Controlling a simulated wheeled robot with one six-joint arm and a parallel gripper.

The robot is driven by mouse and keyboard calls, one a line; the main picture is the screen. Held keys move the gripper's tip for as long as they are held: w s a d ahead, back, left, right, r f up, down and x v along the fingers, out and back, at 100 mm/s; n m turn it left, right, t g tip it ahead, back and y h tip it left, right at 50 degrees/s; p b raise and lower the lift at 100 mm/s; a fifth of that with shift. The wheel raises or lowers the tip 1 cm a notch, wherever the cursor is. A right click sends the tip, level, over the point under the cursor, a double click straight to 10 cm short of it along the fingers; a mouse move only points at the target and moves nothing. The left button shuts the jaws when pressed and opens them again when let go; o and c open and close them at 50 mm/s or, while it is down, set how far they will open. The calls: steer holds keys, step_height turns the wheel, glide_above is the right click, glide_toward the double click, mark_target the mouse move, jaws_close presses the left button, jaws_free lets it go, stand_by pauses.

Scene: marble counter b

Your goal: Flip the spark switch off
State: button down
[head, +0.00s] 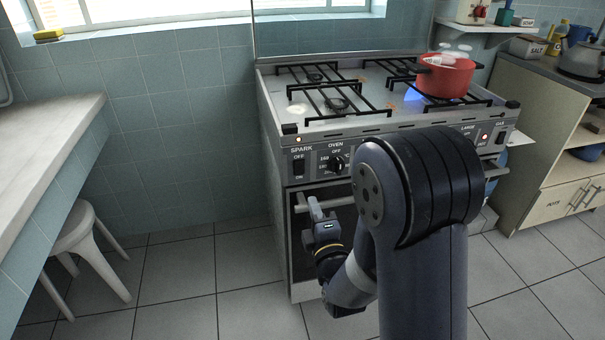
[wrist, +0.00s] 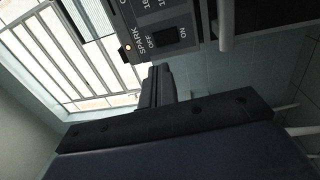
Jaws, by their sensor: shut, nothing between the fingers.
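The spark switch (head: 299,167) is a black rocker at the left end of the stove's front panel, with OFF above it and ON below. A small lamp (head: 298,140) above it glows. I cannot tell which half of the rocker is pressed. My gripper (head: 315,205) is shut and empty, below the switch and apart from it, near the oven handle. Its shut fingers (wrist: 157,85) show just below the switch in the wrist view.
The oven handle (head: 335,200) juts out below the panel, and an oven knob (head: 336,163) sits right of the switch. A white stool (head: 85,240) stands at left. Floor left of the stove is clear.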

mark_target(300, 166)
steer(key=x, duration=1.1)
steer(key=shift+w, duration=0.15)
steer(key=shift+w+a+b, duration=0.1)
steer(key=shift+b, duration=0.25)
steer(key=shift+r, duration=0.15)
